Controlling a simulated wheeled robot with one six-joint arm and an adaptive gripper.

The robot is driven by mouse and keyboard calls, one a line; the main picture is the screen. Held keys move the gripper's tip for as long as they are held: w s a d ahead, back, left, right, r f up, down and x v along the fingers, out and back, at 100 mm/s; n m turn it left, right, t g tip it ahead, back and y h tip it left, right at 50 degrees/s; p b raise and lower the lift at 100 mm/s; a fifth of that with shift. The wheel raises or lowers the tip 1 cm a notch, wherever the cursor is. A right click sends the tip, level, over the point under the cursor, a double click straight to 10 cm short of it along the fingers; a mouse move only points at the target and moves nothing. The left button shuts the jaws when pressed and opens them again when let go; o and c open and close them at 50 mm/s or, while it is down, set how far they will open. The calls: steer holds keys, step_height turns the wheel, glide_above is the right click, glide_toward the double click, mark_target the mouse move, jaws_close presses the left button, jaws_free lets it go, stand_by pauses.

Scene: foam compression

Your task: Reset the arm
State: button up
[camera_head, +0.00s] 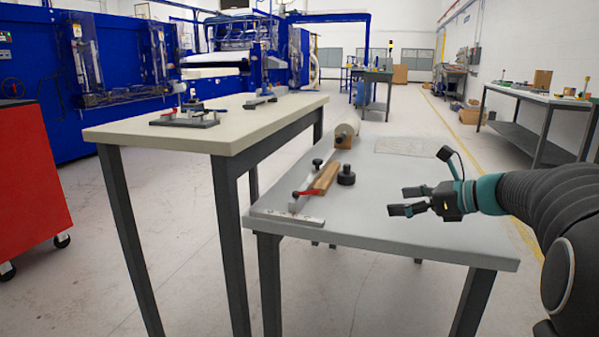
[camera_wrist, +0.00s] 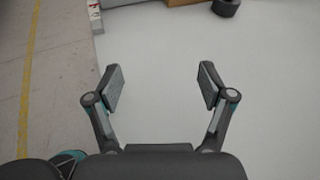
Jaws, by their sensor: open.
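My gripper (camera_head: 405,200) is open and empty above the right part of the low grey table (camera_head: 440,238). In the head view its fingers point left, toward the black round knob-like piece (camera_head: 346,175), and are apart from it. In the wrist view the two fingers of my gripper (camera_wrist: 158,88) stand wide apart with only bare tabletop between them. My arm comes in from the right edge of the head view.
On the low table lie a wooden block (camera_head: 325,178), a metal bracket (camera_head: 287,217), a red-handled clamp (camera_head: 306,193) and a roll (camera_head: 345,133). A taller beige table (camera_head: 240,120) with fixtures adjoins at left. A red cabinet (camera_head: 30,180) stands far left.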

steer(key=s+a+f+n+g+h+p, duration=0.1)
steer(key=s+a+f+n+g+h, duration=0.1)
steer(key=s+a+n, duration=0.4)
steer(key=s+a+f+n+g+h, duration=0.1)
steer(key=s+a+f+n+h, duration=0.2)
steer(key=s, duration=0.6)
steer(key=s+d+f+n+h+p, duration=0.1)
steer(key=s+f+n+h, duration=0.1)
steer(key=s+n, duration=0.5)
steer(key=s+f+n+h+p, duration=0.1)
steer(key=s+f+n+h, duration=0.2)
steer(key=s+n, duration=0.5)
steer(key=shift+s+d+h, duration=0.3)
steer(key=shift+d, duration=0.1)
